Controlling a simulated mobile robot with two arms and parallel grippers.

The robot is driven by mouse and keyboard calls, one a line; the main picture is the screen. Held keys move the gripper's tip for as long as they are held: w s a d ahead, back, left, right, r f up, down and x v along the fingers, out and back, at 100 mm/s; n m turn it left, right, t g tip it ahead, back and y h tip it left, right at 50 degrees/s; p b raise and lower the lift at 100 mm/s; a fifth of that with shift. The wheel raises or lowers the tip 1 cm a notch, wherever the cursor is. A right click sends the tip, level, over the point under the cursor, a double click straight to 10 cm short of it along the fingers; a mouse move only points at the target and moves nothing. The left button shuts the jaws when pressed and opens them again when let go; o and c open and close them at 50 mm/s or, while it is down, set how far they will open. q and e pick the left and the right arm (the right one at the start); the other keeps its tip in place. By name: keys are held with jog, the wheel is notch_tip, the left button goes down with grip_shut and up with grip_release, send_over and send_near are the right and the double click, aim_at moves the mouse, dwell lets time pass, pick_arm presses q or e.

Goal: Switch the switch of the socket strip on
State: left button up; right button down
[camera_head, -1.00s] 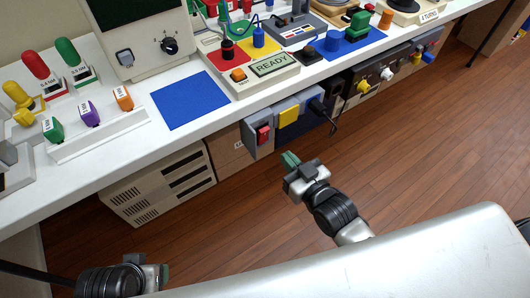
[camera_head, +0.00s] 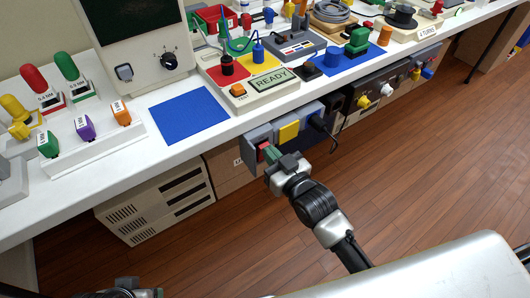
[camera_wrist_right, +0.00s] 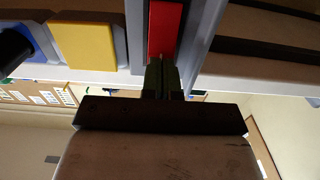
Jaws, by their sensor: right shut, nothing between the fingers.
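The socket strip (camera_head: 254,137) is fixed along the front edge of the table, with a grey switch housing at its left end. Its red rocker switch (camera_head: 262,152) is partly hidden by my right gripper (camera_head: 272,153) in the head view. In the right wrist view the red switch (camera_wrist_right: 165,28) sits in its grey frame, and my shut, empty fingertips (camera_wrist_right: 161,70) are at its near end. They look to be touching it or very close; I cannot tell which. My left gripper (camera_head: 150,293) shows only partly at the bottom edge; its jaws are unclear.
A yellow-covered socket (camera_head: 288,131) and a blue socket with a black plug (camera_head: 317,120) are right of the switch. A cardboard box (camera_head: 229,165) and a beige vented case (camera_head: 155,206) stand under the table. The floor at right is clear.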

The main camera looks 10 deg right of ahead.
jog(key=shift+w+a, duration=0.15)
jog(key=shift+w, duration=0.2)
dwell(0.3)
jog(key=shift+s, duration=0.1)
pick_arm(q)
jog(key=p+x, duration=0.3)
jog(key=x, duration=0.5)
jog(key=shift+s+g+p, duration=0.3)
jog(key=shift+s, duration=0.05)
pick_arm(e)
jog(key=v, duration=1.4)
jog(key=shift+s, duration=0.25)
pick_arm(q)
jog(key=shift+d, duration=0.15)
